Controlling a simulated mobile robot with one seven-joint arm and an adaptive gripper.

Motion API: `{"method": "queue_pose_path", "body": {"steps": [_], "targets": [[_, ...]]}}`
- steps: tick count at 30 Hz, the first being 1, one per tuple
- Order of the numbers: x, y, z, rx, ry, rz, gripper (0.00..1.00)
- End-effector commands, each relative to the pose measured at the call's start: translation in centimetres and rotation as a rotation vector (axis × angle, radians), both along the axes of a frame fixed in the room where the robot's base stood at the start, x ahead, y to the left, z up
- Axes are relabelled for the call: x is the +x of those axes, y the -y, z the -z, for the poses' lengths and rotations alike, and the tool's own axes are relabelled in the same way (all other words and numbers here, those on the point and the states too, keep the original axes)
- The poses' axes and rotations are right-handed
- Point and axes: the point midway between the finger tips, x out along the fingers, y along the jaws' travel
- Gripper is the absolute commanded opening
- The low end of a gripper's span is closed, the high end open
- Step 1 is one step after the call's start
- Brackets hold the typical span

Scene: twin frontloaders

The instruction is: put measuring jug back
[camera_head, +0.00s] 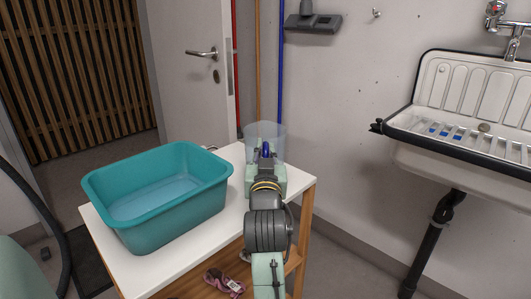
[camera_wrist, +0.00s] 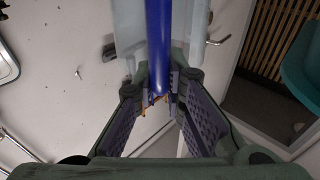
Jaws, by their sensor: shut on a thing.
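The measuring jug (camera_head: 265,132) is a clear, bluish vessel at the far right corner of the small white-topped table (camera_head: 168,258). In the wrist view its blue handle (camera_wrist: 158,45) runs down between my fingers, with the pale, see-through body behind it. My gripper (camera_head: 265,160) is shut on the handle; its two fingers (camera_wrist: 160,88) sit either side of it. The jug looks about upright in the head view. My gripper hides its lower part, so I cannot tell whether its base touches the tabletop.
A teal basin (camera_head: 158,190) fills the left of the tabletop. A pinkish packaged item (camera_head: 224,282) lies on the shelf below. A white sink (camera_head: 460,115) hangs on the right wall. A door (camera_head: 190,75) and coloured poles (camera_head: 259,65) stand behind the table.

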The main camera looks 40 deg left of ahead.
Motion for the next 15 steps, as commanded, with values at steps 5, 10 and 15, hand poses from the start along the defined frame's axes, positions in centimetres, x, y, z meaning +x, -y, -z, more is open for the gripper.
{"method": "queue_pose_path", "body": {"steps": [5,10,15], "targets": [[-0.02,0.02,-0.11,0.001,0.002,0.000,0.00],[-0.01,0.01,0.34,0.001,0.001,0.000,0.00],[0.00,-0.01,0.26,0.000,0.000,0.000,0.22]]}}
